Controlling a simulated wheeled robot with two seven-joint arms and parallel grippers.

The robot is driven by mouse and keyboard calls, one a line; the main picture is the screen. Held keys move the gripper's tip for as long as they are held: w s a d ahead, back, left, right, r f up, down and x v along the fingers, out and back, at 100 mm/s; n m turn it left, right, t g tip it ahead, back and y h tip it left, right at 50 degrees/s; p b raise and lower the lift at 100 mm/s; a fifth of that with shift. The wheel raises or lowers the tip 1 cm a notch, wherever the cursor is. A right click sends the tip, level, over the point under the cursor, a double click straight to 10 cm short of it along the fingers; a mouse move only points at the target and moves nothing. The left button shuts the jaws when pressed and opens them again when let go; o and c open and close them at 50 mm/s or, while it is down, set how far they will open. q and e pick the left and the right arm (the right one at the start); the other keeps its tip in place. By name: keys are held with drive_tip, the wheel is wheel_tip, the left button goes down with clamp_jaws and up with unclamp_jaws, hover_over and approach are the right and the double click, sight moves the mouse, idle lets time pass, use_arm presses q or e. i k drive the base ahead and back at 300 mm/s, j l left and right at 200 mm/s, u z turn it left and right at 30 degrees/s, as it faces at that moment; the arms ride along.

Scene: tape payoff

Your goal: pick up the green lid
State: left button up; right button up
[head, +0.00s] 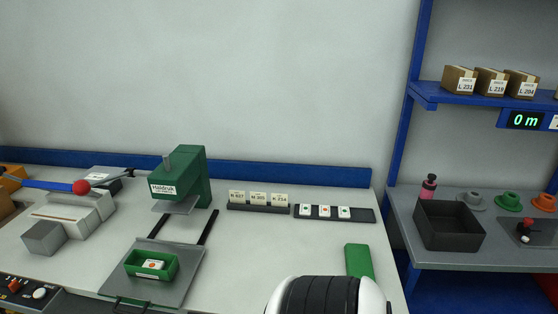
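The green lid (358,262) looks like a flat green rectangular piece lying on the pale worktop at right of centre. Its lower end is partly hidden behind a white and black rounded part of my own arm. A matching green open box (151,266) sits on a grey plate at the left front, with a white card marked with an orange dot inside. Neither of my grippers shows in the head view, so I cannot see what they hold.
A green press (190,178) stands behind the box. Card holders (258,208) and a dark tray (335,213) lie along the back. A grey side table (430,262) with a black bin (448,224) stands at right. The worktop between box and lid is clear.

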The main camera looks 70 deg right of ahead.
sight(358, 260)
drive_tip(key=z, duration=3)
drive_tip(key=k+l, duration=0.1)
drive_tip(key=l, duration=0.5)
drive_tip(key=k+l+z, duration=0.1)
drive_tip(key=l, duration=0.5)
drive_tip(key=k+l, duration=0.1)
drive_tip(key=l, duration=0.45)
